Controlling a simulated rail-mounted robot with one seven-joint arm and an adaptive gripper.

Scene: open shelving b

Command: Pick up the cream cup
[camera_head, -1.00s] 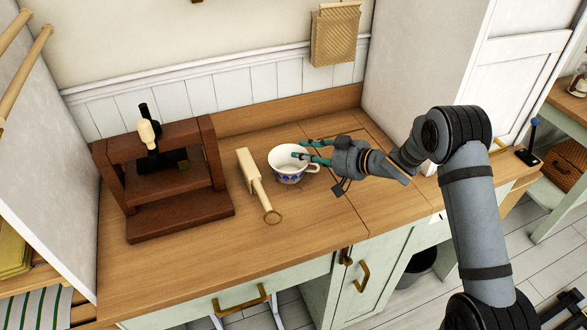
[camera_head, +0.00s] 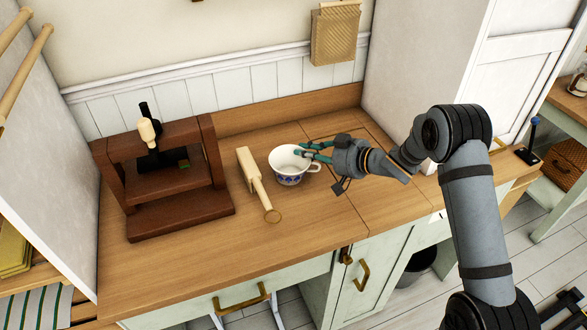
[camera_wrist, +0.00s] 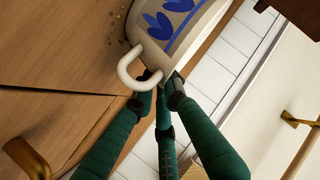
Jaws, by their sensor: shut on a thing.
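The cream cup (camera_head: 287,175) with a blue pattern stands upright on the wooden counter, its handle towards the right. In the wrist view the cup (camera_wrist: 190,35) is at the top, with its pale handle (camera_wrist: 143,65) in front of the fingers. My gripper (camera_head: 303,152) reaches in from the right and is shut on the cup's rim at the handle side. In the wrist view its green fingers (camera_wrist: 166,85) meet the rim beside the handle. The exact contact inside the cup is hidden.
A wooden tool with a ring end (camera_head: 257,183) lies close left of the cup. A dark brown wooden press (camera_head: 180,205) stands farther left. The counter (camera_head: 300,225) is clear in front of the cup. A backsplash rises behind and a white cabinet side (camera_head: 415,60) stands at the right.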

